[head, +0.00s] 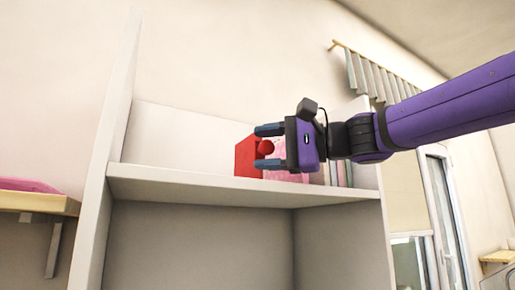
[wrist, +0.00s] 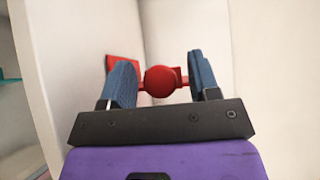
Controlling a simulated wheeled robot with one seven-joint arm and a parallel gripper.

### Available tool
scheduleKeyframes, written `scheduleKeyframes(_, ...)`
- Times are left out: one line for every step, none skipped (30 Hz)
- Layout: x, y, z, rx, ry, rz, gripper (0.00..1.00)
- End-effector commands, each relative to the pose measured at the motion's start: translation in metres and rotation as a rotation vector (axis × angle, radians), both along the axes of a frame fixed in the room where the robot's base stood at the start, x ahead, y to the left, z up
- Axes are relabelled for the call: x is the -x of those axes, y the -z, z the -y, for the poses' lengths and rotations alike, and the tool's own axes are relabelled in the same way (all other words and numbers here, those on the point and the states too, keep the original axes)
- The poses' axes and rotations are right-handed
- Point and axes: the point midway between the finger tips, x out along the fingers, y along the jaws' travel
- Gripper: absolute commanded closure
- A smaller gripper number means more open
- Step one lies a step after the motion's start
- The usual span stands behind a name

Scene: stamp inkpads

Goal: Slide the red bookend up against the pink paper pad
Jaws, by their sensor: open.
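The red bookend (head: 245,158) stands on the white shelf, with a round red knob facing out. In the wrist view the knob (wrist: 162,80) sits between my fingers, with gaps at both sides, and a red panel (wrist: 122,60) shows behind the left finger. My gripper (head: 259,147) is open around the knob, one finger above and one below it in the head view. The pink paper pad (head: 285,177) is to the right of the bookend, mostly hidden behind my gripper. I cannot tell how wide the gap between them is. The pad does not show in the wrist view.
The shelf board (head: 215,187) has free room left of the bookend, up to a white side panel (head: 108,130). Thin upright items (head: 343,174) stand at the right, partly hidden by my arm. A separate wooden shelf (head: 35,203) at far left holds something pink.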

Motion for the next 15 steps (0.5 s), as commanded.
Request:
scheduleKeyframes(-0.001, 0.000, -0.006, 0.000, -0.001, 0.000, 0.44)
scheduleKeyframes(-0.001, 0.000, -0.008, 0.000, -0.001, 0.000, 0.44)
scheduleKeyframes(-0.002, 0.000, -0.011, 0.000, -0.002, 0.001, 0.44)
scheduleKeyframes(-0.002, 0.000, -0.013, 0.000, -0.001, 0.001, 0.44)
scheduleKeyframes(-0.002, 0.000, -0.014, 0.000, -0.001, 0.001, 0.44)
scheduleKeyframes(-0.002, 0.000, -0.015, -0.001, -0.001, 0.001, 0.44)
scheduleKeyframes(-0.003, 0.000, -0.016, -0.001, 0.000, 0.001, 0.44)
scheduleKeyframes(-0.003, 0.000, -0.017, 0.000, 0.000, 0.001, 0.44)
scheduleKeyframes(-0.003, 0.000, -0.017, 0.000, 0.000, 0.001, 0.44)
scheduleKeyframes(-0.003, 0.000, -0.017, 0.000, 0.000, 0.000, 0.44)
scheduleKeyframes(-0.003, 0.000, -0.017, 0.000, 0.000, 0.000, 0.44)
scheduleKeyframes(-0.003, 0.000, -0.017, 0.000, 0.000, 0.000, 0.44)
scheduleKeyframes(-0.003, 0.000, -0.017, 0.000, 0.000, 0.000, 0.44)
scheduleKeyframes(-0.003, 0.000, -0.017, 0.000, 0.000, 0.000, 0.44)
scheduleKeyframes(-0.003, 0.000, -0.017, 0.000, 0.000, 0.000, 0.44)
